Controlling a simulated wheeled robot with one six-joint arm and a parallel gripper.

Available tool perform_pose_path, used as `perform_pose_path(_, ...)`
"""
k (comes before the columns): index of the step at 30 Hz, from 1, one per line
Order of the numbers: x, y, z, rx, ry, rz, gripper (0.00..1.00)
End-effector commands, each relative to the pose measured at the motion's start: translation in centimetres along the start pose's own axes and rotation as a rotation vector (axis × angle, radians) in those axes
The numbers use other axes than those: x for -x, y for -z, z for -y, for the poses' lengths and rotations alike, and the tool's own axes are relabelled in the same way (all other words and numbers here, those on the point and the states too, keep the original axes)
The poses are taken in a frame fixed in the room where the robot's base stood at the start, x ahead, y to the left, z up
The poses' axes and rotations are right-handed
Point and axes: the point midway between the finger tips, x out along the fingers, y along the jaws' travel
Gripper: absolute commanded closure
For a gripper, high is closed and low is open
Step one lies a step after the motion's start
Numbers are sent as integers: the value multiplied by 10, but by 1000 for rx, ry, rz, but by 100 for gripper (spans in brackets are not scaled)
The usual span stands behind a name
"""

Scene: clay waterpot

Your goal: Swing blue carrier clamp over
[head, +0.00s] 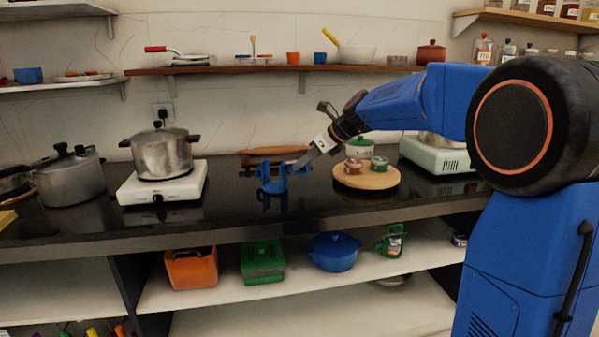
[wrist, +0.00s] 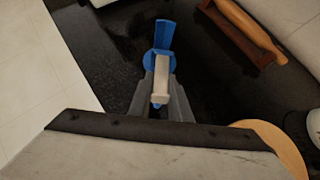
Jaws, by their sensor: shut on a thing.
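The blue carrier (head: 271,181) stands upright on the dark counter, left of the round wooden board. A thin blue part reaches from its right side to my gripper (head: 297,168), which comes down from the upper right. In the wrist view the carrier (wrist: 163,35) lies just beyond the fingertips. The grey fingers of my gripper (wrist: 161,88) are closed around the carrier's clamp, a pale bar with a small blue end showing between them. The fingers hide part of the clamp, so its exact angle is hard to tell.
A rolling pin on a brown stand (wrist: 240,32) is behind the carrier. A steel pot (head: 162,155) on a white burner stands left. The counter's front edge is near.

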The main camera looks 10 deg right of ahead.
Motion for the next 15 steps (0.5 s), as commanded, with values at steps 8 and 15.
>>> perform_pose_path(8,1,-2,0,-1,1,-32,91)
perform_pose_path(15,2,-7,0,3,-1,-72,91)
